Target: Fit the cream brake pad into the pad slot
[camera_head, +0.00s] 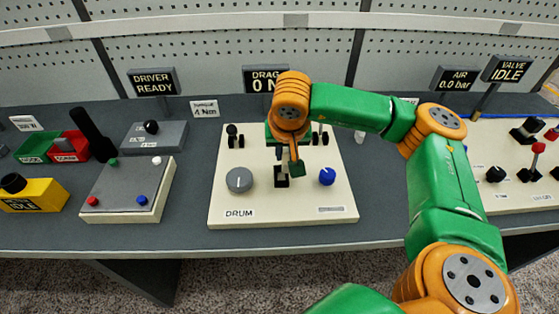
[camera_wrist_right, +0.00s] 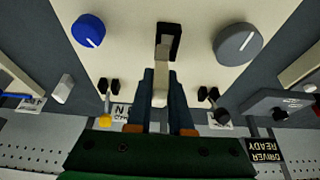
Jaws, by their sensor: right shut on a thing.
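My right gripper (camera_head: 296,168) is over the middle of the cream drum board (camera_head: 240,205), pointing down. In the right wrist view its dark fingers (camera_wrist_right: 162,82) are shut on the cream brake pad (camera_wrist_right: 160,92), which shows as a pale strip between them. The black pad slot (camera_wrist_right: 174,30) stands just beyond the fingertips, in line with the pad. It also shows in the head view (camera_head: 281,182), partly covered by the gripper. The pad's far end is at or close to the slot; I cannot tell if it is inside. My left gripper is not in view.
A grey knob (camera_head: 239,180) and a blue knob (camera_head: 327,176) stand on either side of the slot. Black posts (camera_head: 235,137) rise at the board's back. A button box (camera_head: 128,190) stands left; another panel (camera_head: 520,180) stands right.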

